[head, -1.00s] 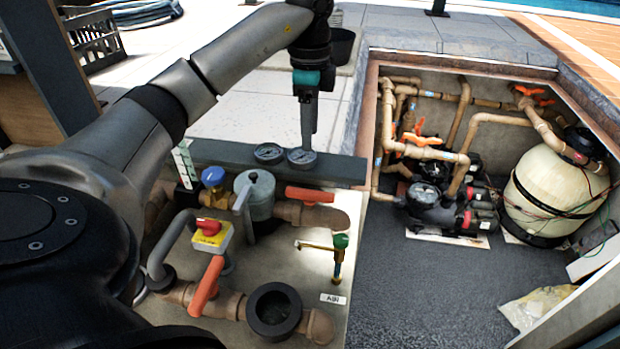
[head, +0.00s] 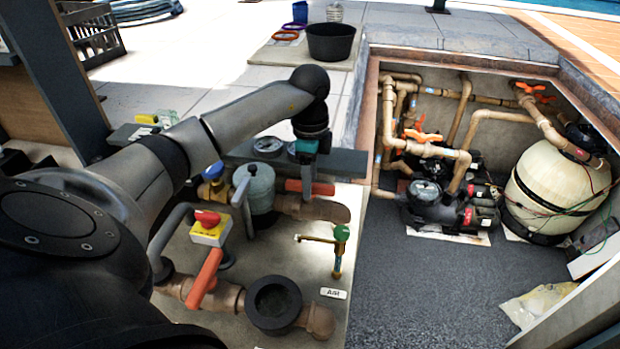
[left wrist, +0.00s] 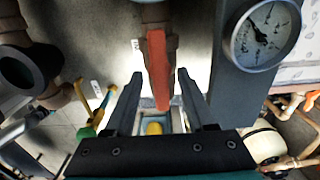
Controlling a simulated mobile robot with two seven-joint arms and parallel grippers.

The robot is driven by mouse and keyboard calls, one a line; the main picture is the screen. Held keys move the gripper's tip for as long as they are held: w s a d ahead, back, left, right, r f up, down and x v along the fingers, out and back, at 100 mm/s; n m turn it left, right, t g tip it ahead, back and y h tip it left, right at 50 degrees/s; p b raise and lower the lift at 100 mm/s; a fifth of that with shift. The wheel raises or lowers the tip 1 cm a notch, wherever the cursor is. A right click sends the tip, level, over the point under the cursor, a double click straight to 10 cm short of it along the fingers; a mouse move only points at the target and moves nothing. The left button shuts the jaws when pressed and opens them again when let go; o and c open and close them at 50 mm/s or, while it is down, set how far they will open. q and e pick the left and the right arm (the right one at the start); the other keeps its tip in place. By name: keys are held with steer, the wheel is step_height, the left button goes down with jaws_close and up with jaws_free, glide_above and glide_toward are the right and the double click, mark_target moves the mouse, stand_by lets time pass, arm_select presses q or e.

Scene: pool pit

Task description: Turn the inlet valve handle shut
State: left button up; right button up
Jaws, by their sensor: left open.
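An orange valve handle (head: 318,188) sits on the upper brown pipe of the near panel. A second orange handle (head: 207,278) sits tilted on the lower pipe. I cannot read which one is labelled inlet. My left gripper (head: 306,186) points down at the upper handle, and its fingers partly hide that handle's left end. In the left wrist view, the orange handle (left wrist: 157,62) lies lengthwise between the two open fingers (left wrist: 160,82), with a gap showing on both sides. My right gripper is not in view.
Beside the handle stand a grey-green canister (head: 259,190), a green-topped tap (head: 341,234) and a red-and-yellow switch (head: 210,228). A gauge (left wrist: 264,34) is close to the right finger. The pit with pumps and a cream tank (head: 545,195) lies right.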

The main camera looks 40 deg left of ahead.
arm_select(q)
jaws_close()
stand_by(0.4)
